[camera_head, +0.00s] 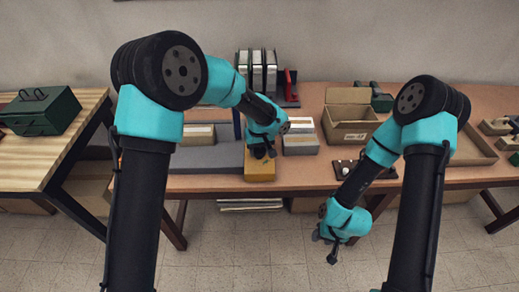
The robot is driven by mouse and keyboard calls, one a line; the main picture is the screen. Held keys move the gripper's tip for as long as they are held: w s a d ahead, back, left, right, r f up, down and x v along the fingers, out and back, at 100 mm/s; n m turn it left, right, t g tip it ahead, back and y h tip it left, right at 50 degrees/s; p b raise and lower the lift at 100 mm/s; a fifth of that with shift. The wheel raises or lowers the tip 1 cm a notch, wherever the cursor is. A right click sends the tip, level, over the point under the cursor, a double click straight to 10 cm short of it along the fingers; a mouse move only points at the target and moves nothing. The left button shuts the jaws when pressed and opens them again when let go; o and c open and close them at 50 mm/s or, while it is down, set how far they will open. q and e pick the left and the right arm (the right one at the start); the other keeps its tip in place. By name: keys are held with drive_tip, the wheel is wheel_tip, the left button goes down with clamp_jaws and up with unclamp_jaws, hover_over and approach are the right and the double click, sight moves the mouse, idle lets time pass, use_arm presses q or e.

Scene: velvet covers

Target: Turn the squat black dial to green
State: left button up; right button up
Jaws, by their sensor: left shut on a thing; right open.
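A yellow-brown block (260,172) stands at the front edge of the brown table. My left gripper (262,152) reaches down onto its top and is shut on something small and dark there. That is where a black dial could be, but the fingers cover it and I cannot make out its shape. No green mark can be made out on the block. My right gripper (325,248) is open and empty, hanging in front of the table over the tiled floor.
A grey slab (205,158) lies left of the block, and pale boxes (300,142) stand to its right. An open cardboard box (350,120), a rack of binders (258,70) and a dark tray with white pieces (345,168) are also on the table. A green toolbox (40,112) sits on the left bench.

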use_arm(q)
drive_tip(key=m, duration=1.1)
drive_tip(key=shift+a, duration=0.1)
drive_tip(key=m, duration=0.3)
drive_tip(key=shift+m, duration=0.3)
drive_tip(key=m, duration=0.4)
drive_tip(key=shift+w+m, duration=0.1)
drive_tip(key=shift+m, duration=2.2)
drive_tip(key=o, duration=0.9)
drive_tip(key=shift+o, duration=0.2)
drive_tip(key=shift+r, duration=0.15)
